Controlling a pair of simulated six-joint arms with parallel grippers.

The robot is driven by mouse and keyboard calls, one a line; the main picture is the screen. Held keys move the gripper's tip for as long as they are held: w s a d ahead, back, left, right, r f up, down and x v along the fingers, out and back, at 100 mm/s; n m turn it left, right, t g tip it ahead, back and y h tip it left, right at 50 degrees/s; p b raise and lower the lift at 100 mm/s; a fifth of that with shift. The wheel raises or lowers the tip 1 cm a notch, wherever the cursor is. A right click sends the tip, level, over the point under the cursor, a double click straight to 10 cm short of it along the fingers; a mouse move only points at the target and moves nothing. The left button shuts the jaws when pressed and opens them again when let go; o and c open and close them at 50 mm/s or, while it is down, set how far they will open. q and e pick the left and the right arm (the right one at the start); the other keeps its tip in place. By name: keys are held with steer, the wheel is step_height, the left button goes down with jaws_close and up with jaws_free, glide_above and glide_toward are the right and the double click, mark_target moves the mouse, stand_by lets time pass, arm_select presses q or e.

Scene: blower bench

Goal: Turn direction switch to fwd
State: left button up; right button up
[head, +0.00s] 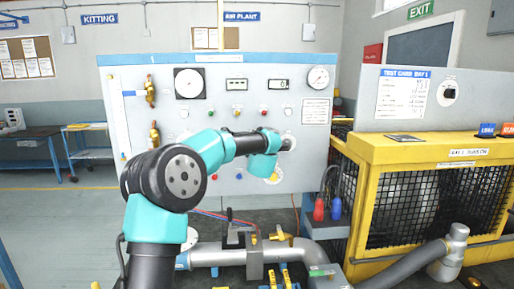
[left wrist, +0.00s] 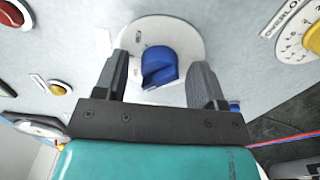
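The direction switch looks to be the blue knob (left wrist: 159,68) on a white round plate (left wrist: 186,32) in the left wrist view; its labels are too small to read. My left gripper (left wrist: 162,72) is open, with one dark finger on each side of the knob and visible gaps between. I cannot tell how deep the fingertips reach past the knob. In the head view my left gripper (head: 287,144) is up against the right part of the control panel (head: 120,150) and hides the knob. My right gripper is not in view.
In the head view, grey pipework (head: 215,255) lies below the panel and a yellow-framed cage (head: 430,150) stands to the right.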

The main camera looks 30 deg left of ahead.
arm_select(q)
steer(key=shift+s+d, duration=0.1)
steer(key=v, duration=1.7)
